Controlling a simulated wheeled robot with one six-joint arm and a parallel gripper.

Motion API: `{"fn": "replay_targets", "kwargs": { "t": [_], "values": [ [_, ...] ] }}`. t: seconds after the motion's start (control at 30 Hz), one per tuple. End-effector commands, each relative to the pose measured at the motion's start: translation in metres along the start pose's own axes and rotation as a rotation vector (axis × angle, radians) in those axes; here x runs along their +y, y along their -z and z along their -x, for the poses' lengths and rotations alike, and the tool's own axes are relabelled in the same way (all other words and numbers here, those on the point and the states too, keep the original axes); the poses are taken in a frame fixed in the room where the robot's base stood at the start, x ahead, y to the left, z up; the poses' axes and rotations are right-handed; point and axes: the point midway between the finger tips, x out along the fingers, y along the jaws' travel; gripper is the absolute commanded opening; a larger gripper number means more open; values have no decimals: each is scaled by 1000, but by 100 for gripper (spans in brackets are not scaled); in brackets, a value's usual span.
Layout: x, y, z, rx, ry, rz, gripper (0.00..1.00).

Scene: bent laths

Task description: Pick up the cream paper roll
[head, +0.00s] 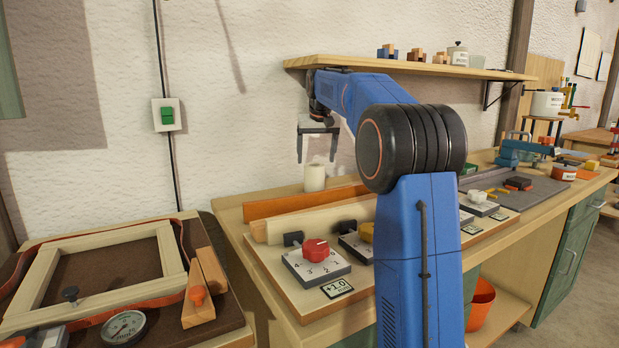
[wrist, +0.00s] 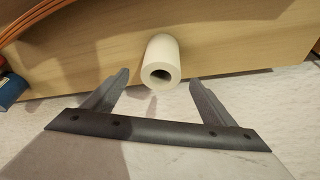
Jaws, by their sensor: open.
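The cream paper roll (head: 314,177) stands upright at the back left of the workbench, close to the wall, in the head view. In the wrist view the paper roll (wrist: 162,62) shows its hollow end, just beyond and between the fingertips. My gripper (head: 318,158) is open and empty, above the roll with its fingers pointing down. In the wrist view my gripper (wrist: 158,82) has one finger on each side of the roll's near end. I cannot tell how much height separates the fingertips from the roll.
An orange lath (head: 300,203) and a pale lath (head: 310,220) lie in front of the roll. A wooden shelf (head: 420,69) holding small blocks and a pot is above. A red knob (head: 316,250) sits on the bench's front board. A frame (head: 95,265) lies at left.

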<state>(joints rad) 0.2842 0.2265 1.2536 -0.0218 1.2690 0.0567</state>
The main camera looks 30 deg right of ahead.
Motion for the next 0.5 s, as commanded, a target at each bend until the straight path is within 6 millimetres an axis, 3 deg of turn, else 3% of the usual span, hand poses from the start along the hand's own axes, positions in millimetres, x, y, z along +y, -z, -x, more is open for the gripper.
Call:
{"fn": "replay_targets", "kwargs": {
  "t": [0.5],
  "values": [
    [-2,-1,-48,-3,0,0,78]
  ]
}}
